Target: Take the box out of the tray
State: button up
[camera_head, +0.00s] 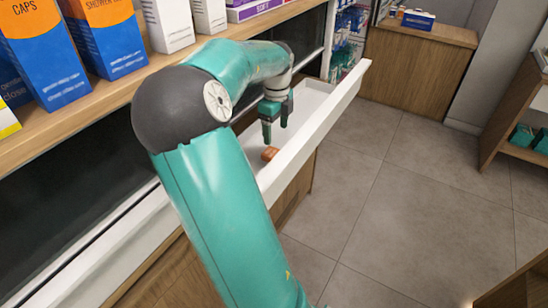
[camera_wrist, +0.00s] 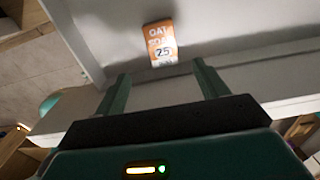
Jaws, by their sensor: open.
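A small orange box (camera_head: 269,153) lies in the white tray (camera_head: 325,119), which looks like an open drawer jutting out from the counter. In the wrist view the box (camera_wrist: 162,44) shows an orange and white face with the letters "OAT" and "25", ahead of the fingers and between their lines. My gripper (camera_head: 277,123) hangs over the tray, pointing down, its two green fingers apart and empty. The gripper (camera_wrist: 160,84) also shows in the wrist view. My arm covers part of the tray in the head view.
A wooden shelf (camera_head: 110,92) with several tall boxes (camera_head: 94,35) runs along the left, above and beside the tray. The tray's raised white wall stands close to my gripper. Open tiled floor (camera_head: 410,190) lies to the right.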

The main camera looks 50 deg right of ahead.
send_over(277, 152)
jog(key=a, duration=0.1)
jog(key=f, duration=0.4)
jog(key=shift+s+a+f, duration=0.1)
jog(key=shift+s+a, duration=0.05)
jog(key=shift+s, duration=0.15)
jog(key=shift+s+f, duration=0.1)
jog(key=shift+f, duration=0.05)
jog(key=f, duration=0.5)
jog(key=shift+d+f, duration=0.1)
jog(key=shift+d, duration=0.1)
jog(key=c, duration=1.1)
